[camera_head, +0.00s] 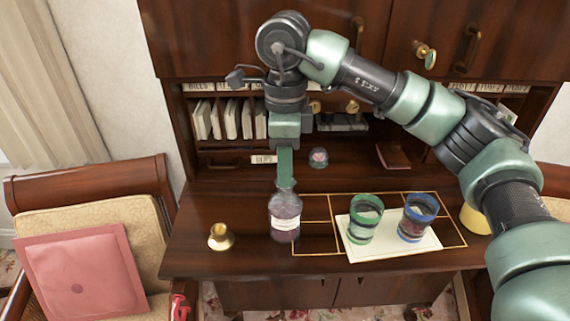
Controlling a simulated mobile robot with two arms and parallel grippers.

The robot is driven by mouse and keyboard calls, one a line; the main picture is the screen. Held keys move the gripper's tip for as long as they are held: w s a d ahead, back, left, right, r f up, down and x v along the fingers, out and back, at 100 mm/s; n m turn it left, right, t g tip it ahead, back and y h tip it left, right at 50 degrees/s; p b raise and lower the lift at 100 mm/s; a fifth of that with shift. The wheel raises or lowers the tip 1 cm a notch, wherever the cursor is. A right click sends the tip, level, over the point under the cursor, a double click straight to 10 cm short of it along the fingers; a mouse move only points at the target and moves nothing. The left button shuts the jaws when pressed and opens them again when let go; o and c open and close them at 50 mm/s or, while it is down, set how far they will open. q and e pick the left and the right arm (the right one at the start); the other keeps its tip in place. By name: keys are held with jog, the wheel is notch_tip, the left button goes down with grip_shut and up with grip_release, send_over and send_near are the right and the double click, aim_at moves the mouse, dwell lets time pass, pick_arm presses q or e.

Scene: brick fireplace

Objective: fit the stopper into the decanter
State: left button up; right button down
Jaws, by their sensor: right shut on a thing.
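The glass decanter (285,216), with dark contents and a pale label, stands upright on the desk, left of the gold-lined grid. My right gripper (285,181) points straight down over the decanter, its green finger reaching the decanter's mouth. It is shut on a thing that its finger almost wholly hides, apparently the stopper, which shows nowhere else. I cannot tell how deep the stopper sits in the neck. My left gripper is not in view.
A green-rimmed glass (364,219) and a blue-rimmed glass (417,217) stand on a pale sheet (395,246) to the right. A small brass piece (221,237) stands left of the decanter. A glass paperweight (319,156) and a dark red book (393,156) lie behind.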

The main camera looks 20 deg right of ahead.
jog(key=c, duration=1)
grip_release()
jog(key=shift+r, duration=0.35)
notch_tip(320, 180, up, 7)
jog(key=shift+r+b, duration=0.1)
jog(key=shift+b, duration=0.4)
jog(key=shift+s+f, duration=0.1)
jog(key=shift+f, duration=0.1)
